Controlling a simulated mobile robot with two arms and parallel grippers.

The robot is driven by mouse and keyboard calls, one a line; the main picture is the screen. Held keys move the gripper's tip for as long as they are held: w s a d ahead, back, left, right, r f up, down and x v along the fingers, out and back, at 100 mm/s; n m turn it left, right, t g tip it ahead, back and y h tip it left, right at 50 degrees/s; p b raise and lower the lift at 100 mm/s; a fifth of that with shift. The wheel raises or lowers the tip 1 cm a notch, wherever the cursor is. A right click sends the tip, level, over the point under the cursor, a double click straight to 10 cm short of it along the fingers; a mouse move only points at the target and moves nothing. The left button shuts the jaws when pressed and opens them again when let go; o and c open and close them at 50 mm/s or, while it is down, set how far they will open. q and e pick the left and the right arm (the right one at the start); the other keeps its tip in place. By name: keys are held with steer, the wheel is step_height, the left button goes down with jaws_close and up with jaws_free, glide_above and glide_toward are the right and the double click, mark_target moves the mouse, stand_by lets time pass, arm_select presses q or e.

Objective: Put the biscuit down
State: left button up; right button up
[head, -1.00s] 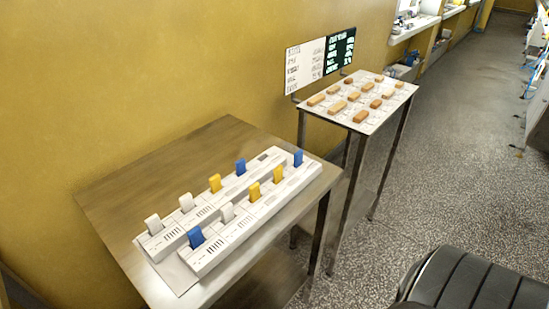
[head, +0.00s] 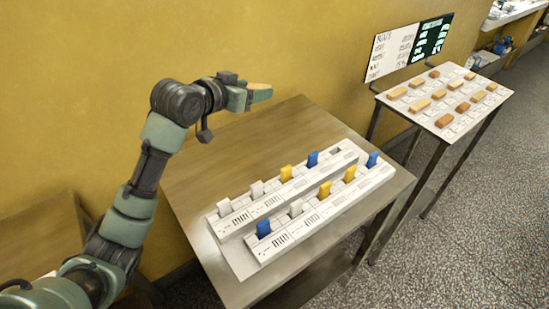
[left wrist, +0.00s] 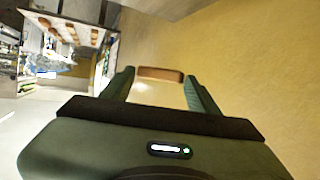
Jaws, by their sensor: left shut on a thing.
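My left gripper (head: 258,93) is up at the left, in front of the yellow wall and above the back of the nearer metal table (head: 186,176). It is shut on a brown biscuit (left wrist: 160,74), which lies crosswise between the fingertips in the left wrist view. In the head view only a little of the biscuit shows at the fingers. Several other biscuits, light and darker brown, lie in rows on a white printed sheet (head: 440,117) on the farther table. My right gripper is not in view.
Two white racks (head: 257,227) with blue, white and yellow upright tabs stand on the nearer table. Its back left surface is bare. A white and dark green sign (head: 392,50) stands behind the farther table. Another table (head: 40,240) shows at the lower left.

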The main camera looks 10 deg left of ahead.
mark_target(256, 155)
arm_select(q)
step_height(256, 155, down, 20)
steer(key=shift+r+p, duration=0.15)
steer(key=shift+p, duration=0.25)
